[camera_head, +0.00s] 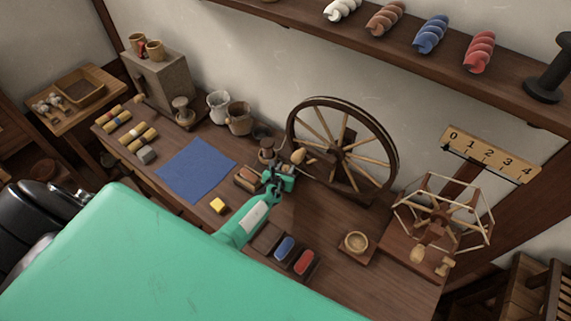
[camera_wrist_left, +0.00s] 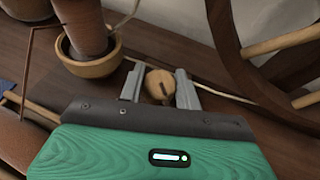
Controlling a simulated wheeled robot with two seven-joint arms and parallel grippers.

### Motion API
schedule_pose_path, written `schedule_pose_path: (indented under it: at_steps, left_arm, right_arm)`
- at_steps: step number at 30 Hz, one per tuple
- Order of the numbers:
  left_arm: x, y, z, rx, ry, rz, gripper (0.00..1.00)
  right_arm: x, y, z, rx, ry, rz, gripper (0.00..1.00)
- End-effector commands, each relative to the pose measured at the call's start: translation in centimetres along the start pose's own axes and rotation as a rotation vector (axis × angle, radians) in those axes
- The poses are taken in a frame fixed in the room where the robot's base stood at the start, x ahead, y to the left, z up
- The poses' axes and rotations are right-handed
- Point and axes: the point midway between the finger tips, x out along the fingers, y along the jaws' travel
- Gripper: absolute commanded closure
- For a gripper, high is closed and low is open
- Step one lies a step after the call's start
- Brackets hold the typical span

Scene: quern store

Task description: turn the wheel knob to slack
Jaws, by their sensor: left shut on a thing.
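The spinning wheel (camera_head: 343,150) stands upright at the back of the bench, with a dark rim and pale spokes. The wheel knob (camera_wrist_left: 160,84) is a small round wooden knob with a dark slot or mark on its face. In the left wrist view it sits between the two grey fingers of my left gripper (camera_wrist_left: 160,88), which is shut on it. In the head view my left gripper (camera_head: 280,178) is low beside the wheel's left side and covers the knob. No slack marking is readable. My right gripper is not in view.
A blue cloth (camera_head: 196,170), a yellow block (camera_head: 217,206) and a small round bowl (camera_head: 356,242) lie on the bench. A brown bowl (camera_wrist_left: 90,62) stands close left of my fingers. A reel (camera_head: 445,220) stands at the right.

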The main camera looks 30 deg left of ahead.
Motion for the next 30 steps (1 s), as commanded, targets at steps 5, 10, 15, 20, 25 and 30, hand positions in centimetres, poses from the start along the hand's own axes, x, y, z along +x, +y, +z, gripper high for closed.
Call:
schedule_pose_path:
  at_steps: [5, 10, 15, 20, 25, 30]
  left_arm:
    - [-0.09, -0.14, 0.07, -0.027, 0.003, 0.060, 0.89]
    - [-0.03, -0.06, 0.03, -0.042, 0.001, 0.098, 0.89]
    - [-0.01, -0.03, -0.06, -0.047, 0.001, 0.112, 0.89]
    - [-0.01, -0.02, -0.11, -0.048, 0.001, 0.114, 0.89]
    - [-0.01, -0.02, -0.11, -0.048, 0.001, 0.114, 0.89]
    - [0.00, -0.03, -0.08, -0.048, 0.000, 0.113, 0.45]
  right_arm:
    - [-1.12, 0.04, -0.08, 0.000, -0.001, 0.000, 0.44]
    - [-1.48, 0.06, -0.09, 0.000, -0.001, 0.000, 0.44]
    - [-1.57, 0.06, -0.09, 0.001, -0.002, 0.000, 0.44]
    - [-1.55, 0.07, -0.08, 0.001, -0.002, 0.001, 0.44]
    - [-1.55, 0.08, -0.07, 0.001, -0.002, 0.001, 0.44]
    - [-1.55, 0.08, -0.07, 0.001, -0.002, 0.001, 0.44]
